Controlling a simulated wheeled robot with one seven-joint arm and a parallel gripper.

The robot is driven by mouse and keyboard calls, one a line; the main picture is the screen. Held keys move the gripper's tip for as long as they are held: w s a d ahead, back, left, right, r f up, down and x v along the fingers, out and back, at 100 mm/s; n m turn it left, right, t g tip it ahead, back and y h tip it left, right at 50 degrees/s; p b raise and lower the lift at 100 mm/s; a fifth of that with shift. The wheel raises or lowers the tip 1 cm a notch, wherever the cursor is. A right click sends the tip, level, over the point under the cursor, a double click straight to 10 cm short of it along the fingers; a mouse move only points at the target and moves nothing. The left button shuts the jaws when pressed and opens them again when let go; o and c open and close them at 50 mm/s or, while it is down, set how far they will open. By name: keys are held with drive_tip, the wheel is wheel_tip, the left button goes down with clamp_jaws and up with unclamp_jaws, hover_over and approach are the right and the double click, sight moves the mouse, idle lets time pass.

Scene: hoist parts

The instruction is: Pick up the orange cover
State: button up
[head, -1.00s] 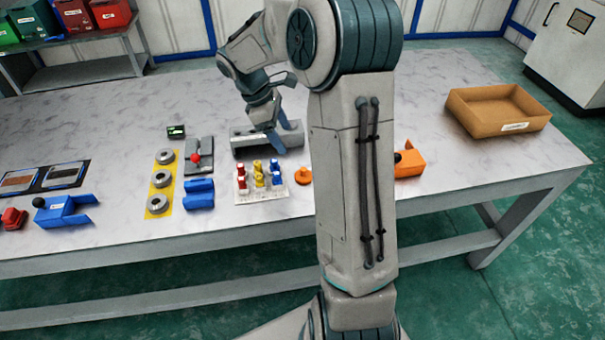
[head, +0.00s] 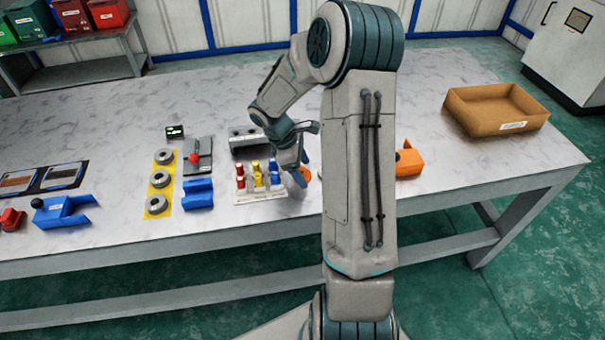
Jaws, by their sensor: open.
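The small round orange cover (head: 307,174) lies on the table at the right end of the white pad with coloured pieces. It is mostly hidden behind my gripper, with only an orange edge showing. My gripper (head: 298,178) is open, pointing down right at the cover, with its fingers in front of it. I cannot tell whether the fingers touch the cover or stand above it. Nothing shows between the fingers apart from the cover's edge.
Red, yellow and blue pieces (head: 258,174) stand close left of my gripper. A grey block (head: 248,140) lies behind them. An orange block with a black knob (head: 410,164) is partly hidden by my arm. A cardboard tray (head: 455,112) sits right; the table before it is clear.

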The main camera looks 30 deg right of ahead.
drive_tip(key=shift+d+f, duration=0.1)
drive_tip(key=shift+f, duration=0.1)
drive_tip(key=c, duration=1)
drive_tip(key=shift+r, duration=0.15)
